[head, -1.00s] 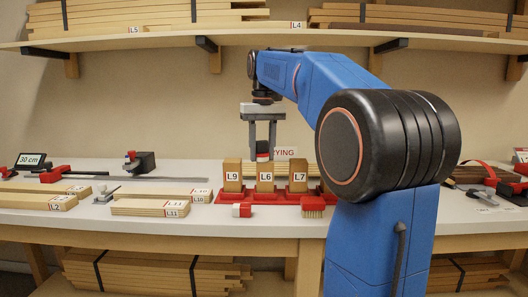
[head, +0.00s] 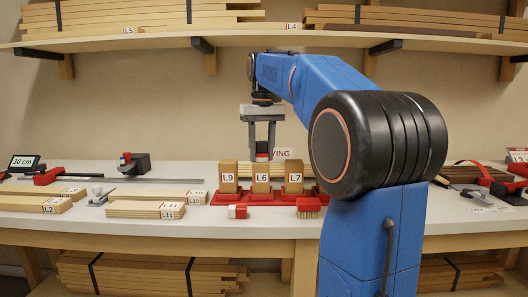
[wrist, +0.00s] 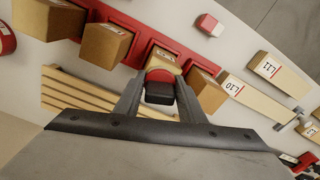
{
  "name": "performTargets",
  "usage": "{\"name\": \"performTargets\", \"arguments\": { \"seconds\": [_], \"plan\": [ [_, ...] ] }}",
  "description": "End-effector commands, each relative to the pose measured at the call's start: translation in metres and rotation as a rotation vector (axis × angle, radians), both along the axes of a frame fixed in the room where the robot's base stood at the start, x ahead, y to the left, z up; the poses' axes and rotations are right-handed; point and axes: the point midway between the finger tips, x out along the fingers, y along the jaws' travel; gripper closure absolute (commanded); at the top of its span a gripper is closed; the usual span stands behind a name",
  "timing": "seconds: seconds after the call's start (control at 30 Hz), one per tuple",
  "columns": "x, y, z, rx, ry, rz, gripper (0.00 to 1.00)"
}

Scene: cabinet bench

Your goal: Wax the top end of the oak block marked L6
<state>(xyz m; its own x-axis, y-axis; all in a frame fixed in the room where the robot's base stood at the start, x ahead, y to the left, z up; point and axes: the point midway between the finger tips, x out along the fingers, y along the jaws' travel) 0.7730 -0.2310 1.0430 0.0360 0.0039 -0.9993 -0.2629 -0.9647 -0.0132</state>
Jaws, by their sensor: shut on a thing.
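The oak block L6 (head: 261,179) stands upright in the red stand (head: 276,196), between blocks L9 (head: 229,178) and L7 (head: 293,178). My gripper (head: 262,152) is shut on a small red and dark piece (wrist: 160,86), which also shows pale at its lower part in the head view. The held piece is directly over L6's top end; I cannot tell whether it touches. In the wrist view it and the fingers hide part of L6 (wrist: 163,57), with L7 (wrist: 105,43) and L9 (wrist: 206,92) on either side.
Boards L11 (head: 145,209) and L10 (head: 178,196) lie at left. Slats stand close behind the blocks, under a partly hidden sign (head: 284,153). A shelf (head: 230,42) runs above.

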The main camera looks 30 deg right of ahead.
Motion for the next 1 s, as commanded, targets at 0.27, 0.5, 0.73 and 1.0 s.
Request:
{"name": "performTargets", "arguments": {
  "seconds": [0.27, 0.5, 0.73, 1.0],
  "plan": [
    [0.0, 0.001, 0.001, 0.001, 0.001, 0.0, 0.92],
    [0.0, 0.0, 0.02, 0.0, -0.001, 0.0, 0.92],
    [0.0, 0.0, 0.038, -0.001, -0.002, 0.0, 0.92],
    [0.0, 0.0, 0.058, -0.001, -0.002, 0.0, 0.92]
  ]
}}
